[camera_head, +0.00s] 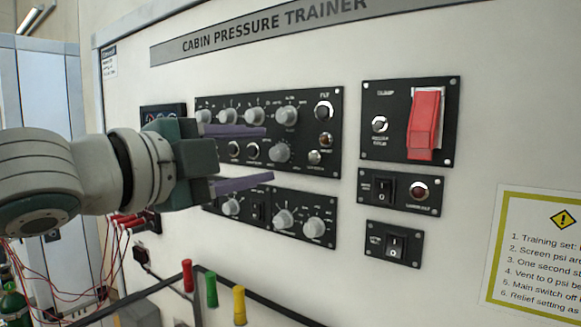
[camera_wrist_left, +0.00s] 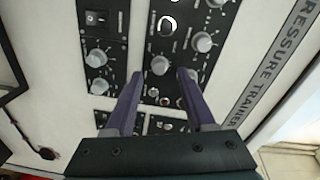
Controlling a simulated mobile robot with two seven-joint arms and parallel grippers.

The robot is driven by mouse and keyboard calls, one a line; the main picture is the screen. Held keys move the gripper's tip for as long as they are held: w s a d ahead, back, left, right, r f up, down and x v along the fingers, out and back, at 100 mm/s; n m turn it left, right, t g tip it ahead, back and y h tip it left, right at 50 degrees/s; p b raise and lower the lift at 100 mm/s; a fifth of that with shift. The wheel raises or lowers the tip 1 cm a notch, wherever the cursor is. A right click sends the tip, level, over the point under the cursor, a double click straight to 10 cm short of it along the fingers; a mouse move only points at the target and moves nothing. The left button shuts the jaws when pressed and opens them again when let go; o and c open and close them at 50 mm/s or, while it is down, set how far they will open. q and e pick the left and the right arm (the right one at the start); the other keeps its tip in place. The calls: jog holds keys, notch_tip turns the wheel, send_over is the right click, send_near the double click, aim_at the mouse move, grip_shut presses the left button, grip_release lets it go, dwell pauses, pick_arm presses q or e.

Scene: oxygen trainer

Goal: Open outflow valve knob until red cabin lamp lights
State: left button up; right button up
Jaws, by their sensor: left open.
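My left gripper (camera_head: 268,154) is open, its two purple fingers spread one above the other in front of the upper black control panel. The labels are too small to tell which knob is the outflow valve. A dark red round lamp (camera_head: 419,191) on a small panel at the right looks unlit; its label is unreadable. My right gripper is not in view.
A red guarded switch (camera_head: 425,122) sits on the upper right panel, with rocker switches (camera_head: 396,246) below. More knobs (camera_head: 314,227) are on the lower panel. Red, green and yellow posts (camera_head: 211,290) stand in front below. Red cables hang at the left.

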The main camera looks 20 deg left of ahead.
pick_arm(q)
jog(key=b+v, duration=0.4)
jog(key=v, duration=0.3)
jog(key=shift+s, duration=0.35)
jog(key=shift+a, duration=0.1)
